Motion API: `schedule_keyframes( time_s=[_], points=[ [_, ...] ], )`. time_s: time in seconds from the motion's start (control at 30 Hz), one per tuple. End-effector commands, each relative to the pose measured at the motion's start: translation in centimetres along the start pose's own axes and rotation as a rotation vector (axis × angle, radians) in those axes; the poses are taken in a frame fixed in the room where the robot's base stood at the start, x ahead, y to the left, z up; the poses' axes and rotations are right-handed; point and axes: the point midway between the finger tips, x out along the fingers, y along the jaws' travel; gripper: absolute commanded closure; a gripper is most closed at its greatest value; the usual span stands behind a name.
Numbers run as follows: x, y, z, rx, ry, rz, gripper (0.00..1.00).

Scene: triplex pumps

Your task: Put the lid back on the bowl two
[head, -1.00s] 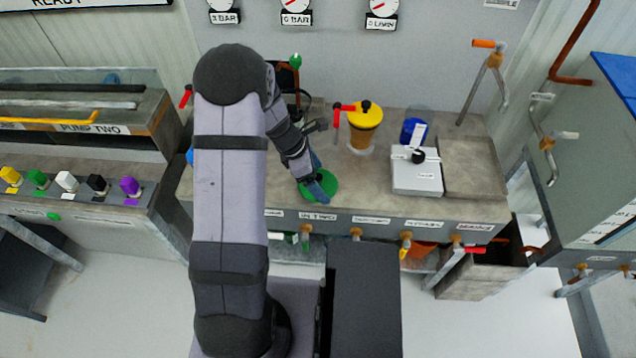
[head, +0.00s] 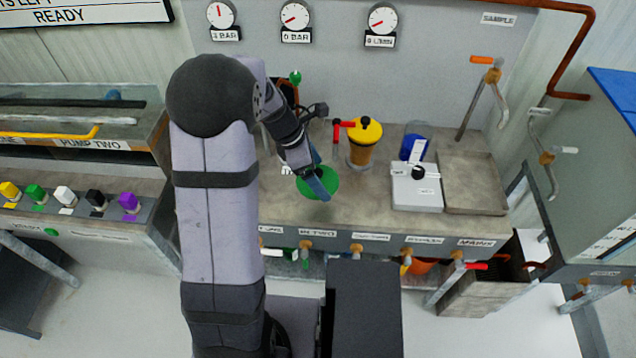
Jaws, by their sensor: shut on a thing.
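My gripper (head: 318,182) is shut on a round green lid (head: 328,183) and holds it over the left part of the bench, above the front edge near the "IN TWO" label (head: 318,232). The blue fingers cover part of the lid. An open bowl two cannot be made out; my arm and the lid hide much of that area. A bowl with amber contents and a yellow lid (head: 368,131) stands to the right of my gripper, apart from it.
A clear container with a blue item (head: 414,146) and a white box with a black knob (head: 416,189) stand further right, beside a bare tray (head: 472,182). A red-handled valve (head: 340,124) is near the yellow lid. Gauges hang on the back wall.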

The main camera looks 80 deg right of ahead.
Motion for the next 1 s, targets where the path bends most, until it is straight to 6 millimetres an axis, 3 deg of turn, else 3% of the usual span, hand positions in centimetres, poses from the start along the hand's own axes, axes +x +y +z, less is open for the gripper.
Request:
schedule_keyframes(
  time_s=[0.37,0.77,1.0],
  points=[
    [-1.8,0.0,0.7,-0.001,0.001,0.000,0.37],
    [-5.8,-1.1,1.8,-0.010,0.001,0.000,0.37],
    [-8.4,-0.4,2.4,-0.010,0.001,0.000,0.37]
  ],
)
